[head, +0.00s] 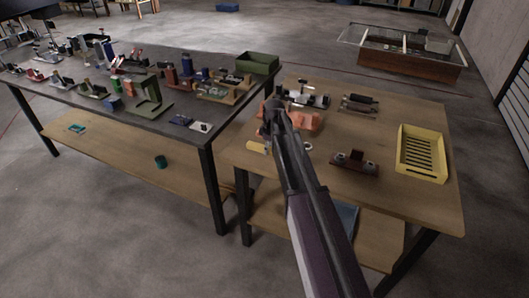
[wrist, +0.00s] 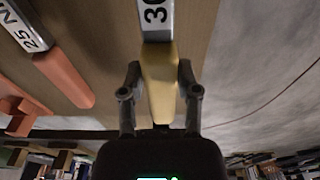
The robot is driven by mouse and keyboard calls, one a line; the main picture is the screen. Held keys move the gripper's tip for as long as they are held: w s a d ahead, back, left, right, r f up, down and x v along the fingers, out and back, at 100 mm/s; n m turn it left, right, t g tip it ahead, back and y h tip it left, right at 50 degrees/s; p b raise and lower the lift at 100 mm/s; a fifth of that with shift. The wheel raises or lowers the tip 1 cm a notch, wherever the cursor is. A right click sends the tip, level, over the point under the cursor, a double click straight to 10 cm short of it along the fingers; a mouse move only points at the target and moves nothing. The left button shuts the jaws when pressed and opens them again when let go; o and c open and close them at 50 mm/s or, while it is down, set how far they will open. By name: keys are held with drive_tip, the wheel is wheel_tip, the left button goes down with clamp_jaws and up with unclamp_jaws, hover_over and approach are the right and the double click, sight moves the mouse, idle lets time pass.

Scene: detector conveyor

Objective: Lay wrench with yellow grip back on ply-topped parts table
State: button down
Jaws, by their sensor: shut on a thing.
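The wrench with the yellow grip (wrist: 160,80) is between the fingers of my gripper (wrist: 159,74) in the wrist view, and the gripper is shut on its grip. Its grey body, marked "30", runs out of the top of that view. In the head view my arm hides the gripper; a yellow piece that looks like the grip (head: 257,147) shows left of the arm, over the near part of the ply-topped parts table (head: 420,198). The wooden top also shows in the wrist view (wrist: 95,30). I cannot tell whether the wrench touches it.
An orange-gripped tool (wrist: 65,80) marked "25 N" lies left of the wrench in the wrist view. A yellow slotted tray (head: 437,176) and a dark red block (head: 354,165) stand on the parts table. A dark bench (head: 165,122) full of parts stands to the left.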

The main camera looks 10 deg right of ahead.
sight(264, 156)
drive_tip(key=w, duration=0.1)
drive_tip(key=w+a, duration=0.1)
drive_tip(key=w, duration=0.1)
drive_tip(key=shift+f, duration=0.15)
drive_tip(key=shift+f+b, duration=1.8)
drive_tip(key=shift+b, duration=0.05)
drive_tip(key=shift+f, duration=0.15)
drive_tip(key=shift+c, duration=1.6)
unclamp_jaws()
drive_tip(key=shift+r, duration=0.2)
